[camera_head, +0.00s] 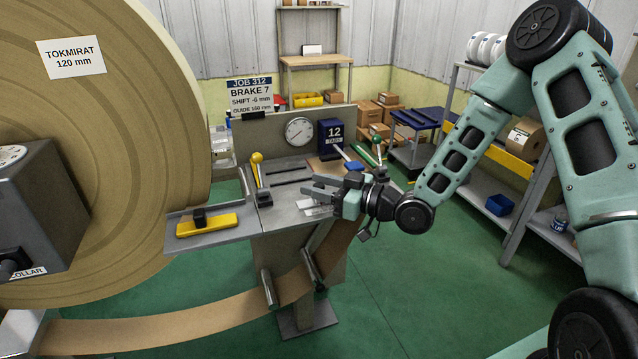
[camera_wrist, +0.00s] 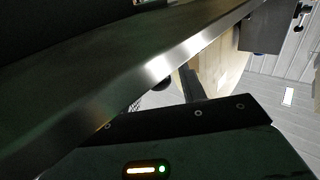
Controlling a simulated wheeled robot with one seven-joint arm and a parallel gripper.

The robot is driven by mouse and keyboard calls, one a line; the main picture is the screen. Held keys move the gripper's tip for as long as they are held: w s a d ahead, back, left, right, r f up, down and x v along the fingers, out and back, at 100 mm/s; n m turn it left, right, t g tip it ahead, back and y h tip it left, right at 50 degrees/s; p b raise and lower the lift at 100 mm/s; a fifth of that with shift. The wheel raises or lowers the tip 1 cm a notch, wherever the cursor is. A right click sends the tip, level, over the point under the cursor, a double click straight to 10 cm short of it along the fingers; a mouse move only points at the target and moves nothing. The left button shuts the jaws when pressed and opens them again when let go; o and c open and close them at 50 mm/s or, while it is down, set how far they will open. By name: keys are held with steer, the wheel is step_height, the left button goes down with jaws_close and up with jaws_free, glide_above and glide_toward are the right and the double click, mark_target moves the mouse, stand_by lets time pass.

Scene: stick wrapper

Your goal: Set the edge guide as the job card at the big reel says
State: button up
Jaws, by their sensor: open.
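The job card (camera_head: 251,92) stands above the table near the big reel (camera_head: 150,120). It reads JOB 312, BRAKE 7, SHIFT -6 mm and, in small print, what looks like GUIDE 160 mm. I cannot tell for sure which part is the edge guide. My gripper (camera_head: 308,194) is open over the table's right front part, above a pale scale-like strip (camera_head: 318,211). Nothing shows between its fingers. The wrist view shows a metal edge (camera_wrist: 150,70) close up.
A yellow block with a black knob (camera_head: 207,224) lies on the table's left wing. A dial (camera_head: 299,131) and a dark box marked 12 (camera_head: 330,137) stand behind. Brown web (camera_head: 190,328) runs below. Shelves (camera_head: 508,165) stand at right; green floor is open between.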

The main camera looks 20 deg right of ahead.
jaws_close()
steer(key=shift+d, duration=2)
jaws_free()
